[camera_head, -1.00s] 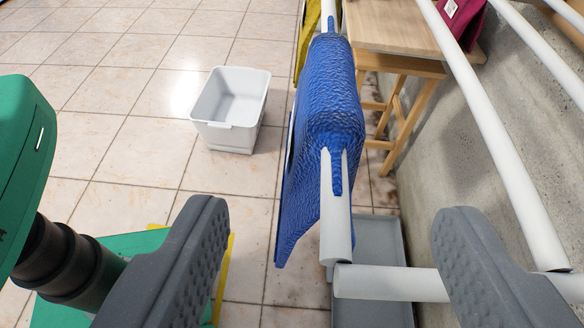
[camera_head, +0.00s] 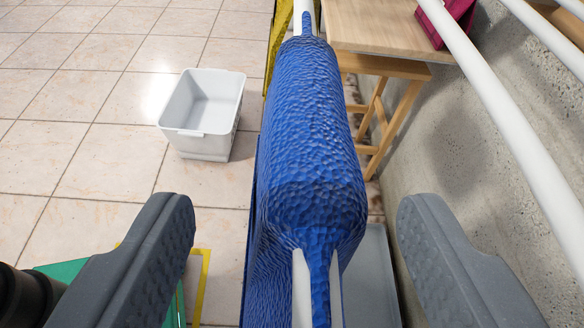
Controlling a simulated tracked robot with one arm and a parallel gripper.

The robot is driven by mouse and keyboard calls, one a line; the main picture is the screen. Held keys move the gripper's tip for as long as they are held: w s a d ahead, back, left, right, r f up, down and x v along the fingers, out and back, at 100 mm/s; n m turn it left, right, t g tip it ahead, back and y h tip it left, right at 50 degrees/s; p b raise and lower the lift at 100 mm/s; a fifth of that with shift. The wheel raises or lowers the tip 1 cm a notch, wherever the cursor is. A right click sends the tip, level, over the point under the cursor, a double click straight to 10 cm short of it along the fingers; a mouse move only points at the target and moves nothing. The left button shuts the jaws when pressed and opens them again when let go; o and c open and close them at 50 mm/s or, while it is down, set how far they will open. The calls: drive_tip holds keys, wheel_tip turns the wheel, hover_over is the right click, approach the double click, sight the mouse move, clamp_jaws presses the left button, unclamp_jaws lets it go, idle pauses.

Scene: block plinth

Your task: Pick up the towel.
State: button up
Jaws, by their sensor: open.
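The blue towel (camera_head: 308,150) has a bumpy texture and hangs draped over a white rail (camera_head: 303,285). It fills the middle of the view, and its left side hangs down. My gripper (camera_head: 290,215) is open, with one dark grey finger on each side of the towel. Gaps show between both fingers and the towel in the picture. How far the fingertips are above or below the towel's top is hard to tell.
A light grey bin (camera_head: 204,112) stands on the tiled floor at left. A wooden table (camera_head: 385,35) with a maroon item (camera_head: 450,18) is at upper right. Another white rail (camera_head: 510,110) runs along the concrete wall. A grey tray (camera_head: 372,275) lies below right. Something yellow (camera_head: 277,40) hangs beyond the towel.

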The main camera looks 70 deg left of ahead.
sight(311, 201)
drive_tip(key=shift+w+x, duration=0.1)
drive_tip(key=shift+x, duration=1.15)
drive_tip(key=shift+w+x, duration=0.15)
drive_tip(key=shift+x, duration=1.1)
clamp_jaws()
